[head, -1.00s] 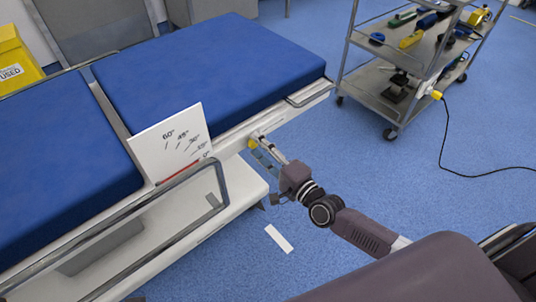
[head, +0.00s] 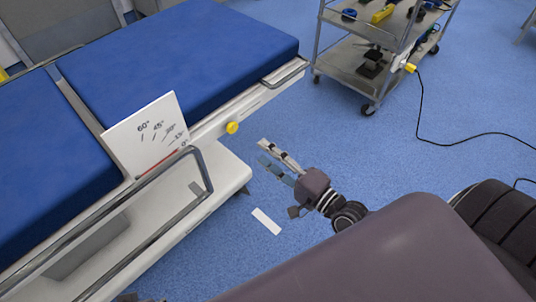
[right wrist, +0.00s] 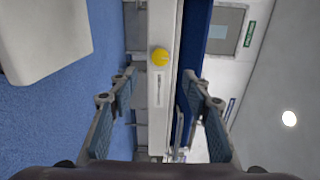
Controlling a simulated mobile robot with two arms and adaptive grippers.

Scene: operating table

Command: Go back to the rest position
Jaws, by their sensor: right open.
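My right gripper (head: 280,163) is open and empty in the head view, held over the blue floor to the right of the operating table (head: 210,135). It is apart from the yellow knob (head: 232,128) on the table's side rail. In the right wrist view the two fingers (right wrist: 160,108) stand wide apart, with the yellow knob (right wrist: 160,57) ahead between them and not touched. My left gripper is not in view.
A white angle scale plate (head: 148,136) stands by the blue mattress (head: 180,55). A metal side rail (head: 120,225) runs along the table's near side. A trolley (head: 360,75) with tools stands at the back right, its black cable on the floor. A white strip (head: 266,221) lies on the floor.

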